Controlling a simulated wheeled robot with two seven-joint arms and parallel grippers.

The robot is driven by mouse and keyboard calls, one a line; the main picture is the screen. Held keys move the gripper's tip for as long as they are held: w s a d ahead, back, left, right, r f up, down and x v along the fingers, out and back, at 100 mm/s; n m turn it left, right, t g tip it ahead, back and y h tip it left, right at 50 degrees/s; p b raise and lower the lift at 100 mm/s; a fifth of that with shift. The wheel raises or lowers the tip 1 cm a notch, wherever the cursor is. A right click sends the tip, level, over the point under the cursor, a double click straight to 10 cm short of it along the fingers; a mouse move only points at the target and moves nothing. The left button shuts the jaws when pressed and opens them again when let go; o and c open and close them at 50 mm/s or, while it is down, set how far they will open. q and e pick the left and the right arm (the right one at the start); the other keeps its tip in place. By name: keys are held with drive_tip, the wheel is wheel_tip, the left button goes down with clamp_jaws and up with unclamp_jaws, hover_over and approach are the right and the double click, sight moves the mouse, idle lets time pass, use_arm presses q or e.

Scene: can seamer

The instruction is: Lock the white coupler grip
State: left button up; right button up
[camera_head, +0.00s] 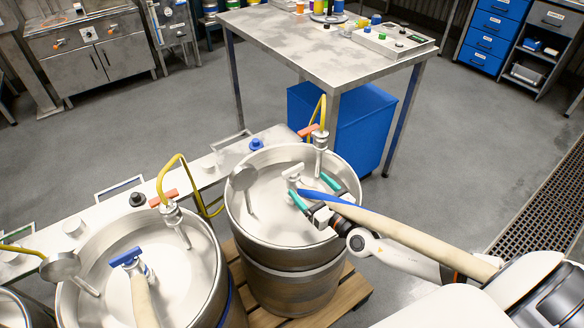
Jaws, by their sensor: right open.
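The white coupler grip (292,172) stands on a coupler in the top of the right-hand steel keg (290,262). A hose (395,229) with a blue end runs from near this coupler to the right, over my right arm. My right gripper (315,190) has teal fingertips spread apart, just right of and in front of the grip. It is open; whether it touches the coupler cannot be told. The hose's blue end lies between the fingertips in the picture. A blue coupler grip (125,257) sits on the left keg (205,265). My left gripper is not in view.
Yellow hoses (166,170) with metal fittings and a round metal disc (243,178) stand over the kegs. A pale rail (100,218) runs behind them. The right keg stands on a wooden pallet (345,296). A steel table (290,45) and blue bin (365,125) stand beyond.

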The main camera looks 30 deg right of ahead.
sight(294, 172)
drive_tip(key=w, duration=0.4)
drive_tip(key=w+a, duration=0.1)
drive_tip(key=w, duration=0.1)
drive_tip(key=shift+w+f, duration=0.1)
drive_tip(key=shift+w, duration=0.3)
drive_tip(key=shift+w+a, duration=0.1)
drive_tip(key=shift+w, duration=0.7)
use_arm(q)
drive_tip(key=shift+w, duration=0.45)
